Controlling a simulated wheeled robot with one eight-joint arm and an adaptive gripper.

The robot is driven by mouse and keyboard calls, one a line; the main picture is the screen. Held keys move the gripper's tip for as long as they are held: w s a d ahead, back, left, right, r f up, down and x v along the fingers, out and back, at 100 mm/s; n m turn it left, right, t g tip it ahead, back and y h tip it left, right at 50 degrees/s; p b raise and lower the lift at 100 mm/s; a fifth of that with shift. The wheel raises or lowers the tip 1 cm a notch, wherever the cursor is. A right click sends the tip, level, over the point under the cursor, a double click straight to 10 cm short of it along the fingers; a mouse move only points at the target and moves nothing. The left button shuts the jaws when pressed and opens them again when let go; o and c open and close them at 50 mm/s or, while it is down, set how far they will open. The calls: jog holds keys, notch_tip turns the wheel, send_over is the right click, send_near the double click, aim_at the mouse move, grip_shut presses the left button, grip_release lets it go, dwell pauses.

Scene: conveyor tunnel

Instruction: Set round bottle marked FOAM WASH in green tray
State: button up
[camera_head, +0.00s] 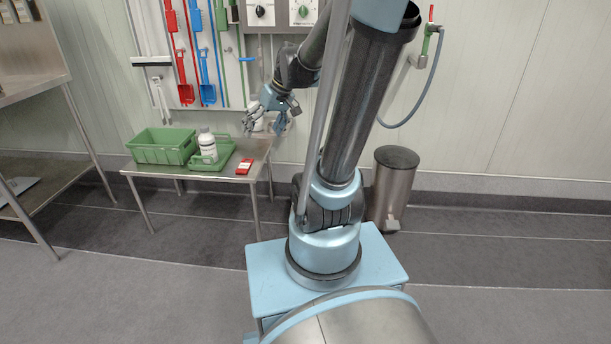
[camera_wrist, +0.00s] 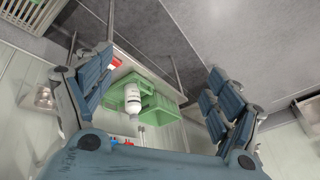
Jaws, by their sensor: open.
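A white round bottle (camera_head: 208,146) with a pale label stands upright on the low table, right of the deep green crate. Its lettering is too small to read. A shallow green tray (camera_head: 227,150) surrounds its lower part in the picture; the bottle appears to stand inside the tray's left part, though its base is hard to make out. The bottle (camera_wrist: 132,103) and tray (camera_wrist: 117,93) also show in the wrist view, between the spread fingers and some way off. My gripper (camera_head: 258,122) is open and empty, above the table's right end, apart from the bottle.
A deep green crate (camera_head: 160,147) stands at the table's left. A red box (camera_head: 244,166) lies right of the tray. The steel table (camera_head: 163,171) stands by a wall with hanging tools (camera_head: 207,80). A steel bin (camera_head: 394,185) stands right of my arm.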

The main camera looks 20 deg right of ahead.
jog(key=s+d+f+m+h, duration=0.2)
jog(key=s+d+f, duration=0.1)
jog(key=s, duration=0.6)
jog(key=s+d+f+m+h, duration=0.1)
jog(key=s+d+f, duration=0.3)
jog(key=s, duration=0.5)
jog(key=shift+d+f+m+g+h, duration=0.35)
jog(key=shift+d+h, duration=0.35)
jog(key=shift+d, duration=0.5)
jog(key=shift+w+f, duration=0.15)
jog(key=shift+w, duration=0.4)
